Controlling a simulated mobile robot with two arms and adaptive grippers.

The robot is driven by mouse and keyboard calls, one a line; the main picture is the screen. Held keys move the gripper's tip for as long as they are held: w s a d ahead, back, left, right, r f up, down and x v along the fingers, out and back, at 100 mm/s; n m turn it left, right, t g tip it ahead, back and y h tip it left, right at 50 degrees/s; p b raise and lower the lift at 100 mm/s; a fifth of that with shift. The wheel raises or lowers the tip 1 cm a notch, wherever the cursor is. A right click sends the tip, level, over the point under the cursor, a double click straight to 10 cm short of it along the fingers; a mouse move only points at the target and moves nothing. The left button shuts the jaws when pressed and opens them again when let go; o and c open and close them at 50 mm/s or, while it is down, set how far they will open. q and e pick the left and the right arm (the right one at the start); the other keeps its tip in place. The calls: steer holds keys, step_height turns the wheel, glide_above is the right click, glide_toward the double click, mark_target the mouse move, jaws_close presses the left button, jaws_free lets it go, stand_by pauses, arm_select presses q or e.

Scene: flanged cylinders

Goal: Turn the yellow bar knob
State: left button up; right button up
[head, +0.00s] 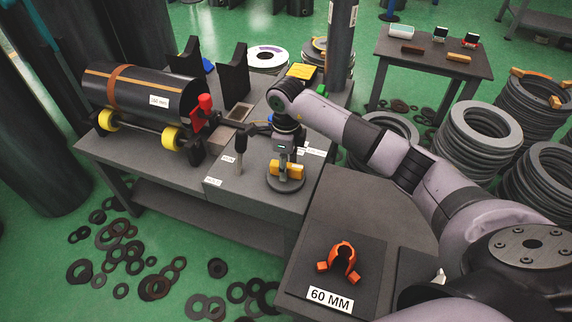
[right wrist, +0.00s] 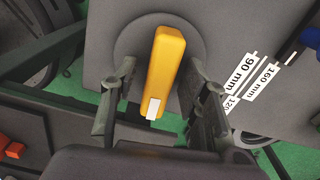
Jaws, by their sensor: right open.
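The yellow bar knob (head: 290,171) sits on a round grey disc (head: 285,185) on the grey workbench. In the right wrist view the yellow bar knob (right wrist: 168,66) runs nearly up and down the picture, tilted slightly, with a white patch at its near end. My right gripper (head: 286,158) points down over the knob. In the right wrist view my right gripper (right wrist: 158,92) is open, one finger on each side of the bar, with gaps visible on both sides. My left gripper is not in view.
A black lever handle (head: 239,146) stands left of the knob. A dark cylinder (head: 140,92) lies on yellow rollers at the left. An orange clamp (head: 341,262) lies on the front plate by a "60 MM" label. Size labels (right wrist: 250,80) lie right of the knob.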

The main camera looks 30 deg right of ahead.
jaws_close()
stand_by(0.5)
steer(key=m+p, duration=0.3)
steer(key=m, duration=0.4)
steer(key=shift+r+p, duration=0.15)
steer(key=shift+p, duration=0.25)
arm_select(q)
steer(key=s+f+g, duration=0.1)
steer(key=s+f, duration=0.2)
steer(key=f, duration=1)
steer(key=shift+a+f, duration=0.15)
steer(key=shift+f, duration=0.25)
arm_select(e)
steer(key=shift+m, duration=0.5)
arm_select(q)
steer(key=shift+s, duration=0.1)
arm_select(e)
jaws_free()
